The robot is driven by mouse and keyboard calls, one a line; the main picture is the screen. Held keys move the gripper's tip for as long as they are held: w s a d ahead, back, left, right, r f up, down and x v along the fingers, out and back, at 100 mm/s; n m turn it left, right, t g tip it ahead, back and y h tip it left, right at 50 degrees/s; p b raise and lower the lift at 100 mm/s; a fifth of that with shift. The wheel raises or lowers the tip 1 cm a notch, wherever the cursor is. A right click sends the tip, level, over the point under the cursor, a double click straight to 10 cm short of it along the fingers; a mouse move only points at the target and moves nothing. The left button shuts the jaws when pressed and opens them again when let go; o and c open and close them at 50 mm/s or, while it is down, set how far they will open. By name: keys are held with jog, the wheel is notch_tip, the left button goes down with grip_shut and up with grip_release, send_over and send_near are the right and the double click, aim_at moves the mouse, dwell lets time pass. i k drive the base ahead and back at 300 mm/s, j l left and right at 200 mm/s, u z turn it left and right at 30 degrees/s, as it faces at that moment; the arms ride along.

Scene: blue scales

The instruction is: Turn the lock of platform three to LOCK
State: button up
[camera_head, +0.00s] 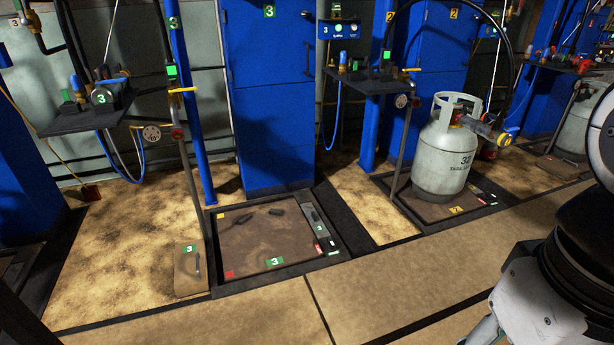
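Platform three (250,246) is a brown square plate in a dark floor frame at the middle of the head view. It bears no cylinder. A green "3" label (274,262) is at its front edge. A grey strip (314,217) with a green "3" runs along its right side. My gripper is out of view; only part of my arm shows at right.
A grey gas cylinder (443,155) stands on platform two (432,207). A shelf (85,118) with a hanging pipe overhangs at left. The floor in front is clear.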

aim_at(331, 244)
jog(key=i+u, duration=0.1)
jog(key=i, duration=0.45)
jog(key=i+u, duration=0.1)
jog(key=i, duration=0.45)
jog(key=i+l+u, duration=0.15)
jog(key=i, duration=0.35)
jog(key=i+l+u, duration=0.1)
jog(key=i, duration=0.45)
